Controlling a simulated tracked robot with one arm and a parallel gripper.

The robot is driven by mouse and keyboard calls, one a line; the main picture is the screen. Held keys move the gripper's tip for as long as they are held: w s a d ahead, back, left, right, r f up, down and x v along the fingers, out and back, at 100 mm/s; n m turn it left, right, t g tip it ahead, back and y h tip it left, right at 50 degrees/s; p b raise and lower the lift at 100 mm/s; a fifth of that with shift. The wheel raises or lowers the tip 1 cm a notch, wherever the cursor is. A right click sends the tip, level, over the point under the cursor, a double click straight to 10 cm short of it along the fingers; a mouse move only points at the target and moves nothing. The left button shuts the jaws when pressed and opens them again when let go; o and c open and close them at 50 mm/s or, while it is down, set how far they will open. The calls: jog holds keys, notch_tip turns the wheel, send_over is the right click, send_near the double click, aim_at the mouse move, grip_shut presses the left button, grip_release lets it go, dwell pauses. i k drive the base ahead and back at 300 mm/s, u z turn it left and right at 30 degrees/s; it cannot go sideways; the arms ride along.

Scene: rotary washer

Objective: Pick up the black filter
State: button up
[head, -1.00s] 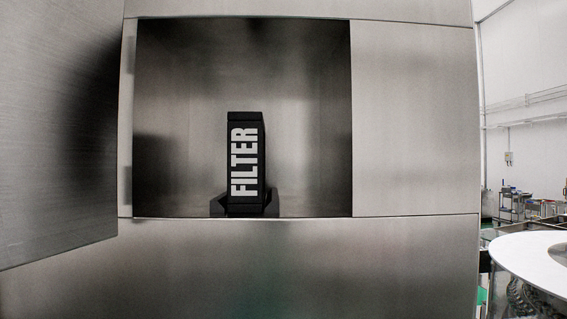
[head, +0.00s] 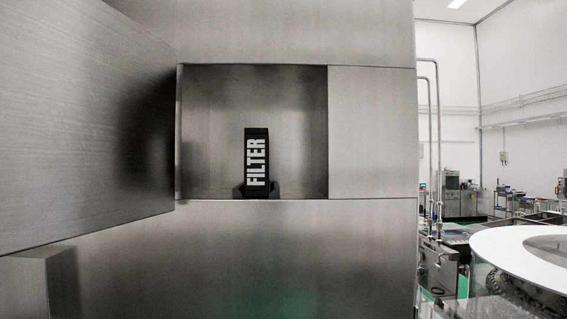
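The black filter (head: 257,160) stands upright in a square recess (head: 212,120) of a brushed-steel cabinet. White letters reading FILTER run up its front face. Its foot sits in a low black holder (head: 238,190) on the recess floor. My gripper is not in view, so I cannot see whether it is open or shut. Nothing stands between the camera and the filter.
An open steel door (head: 80,130) juts toward me left of the recess. Steel panels surround the opening. To the right stand metal pipes (head: 437,140) and a round white-rimmed machine (head: 500,245). The space before the recess looks clear.

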aim_at(256, 139)
jog(key=u, duration=0.2)
jog(key=i, duration=0.85)
jog(key=z, duration=0.1)
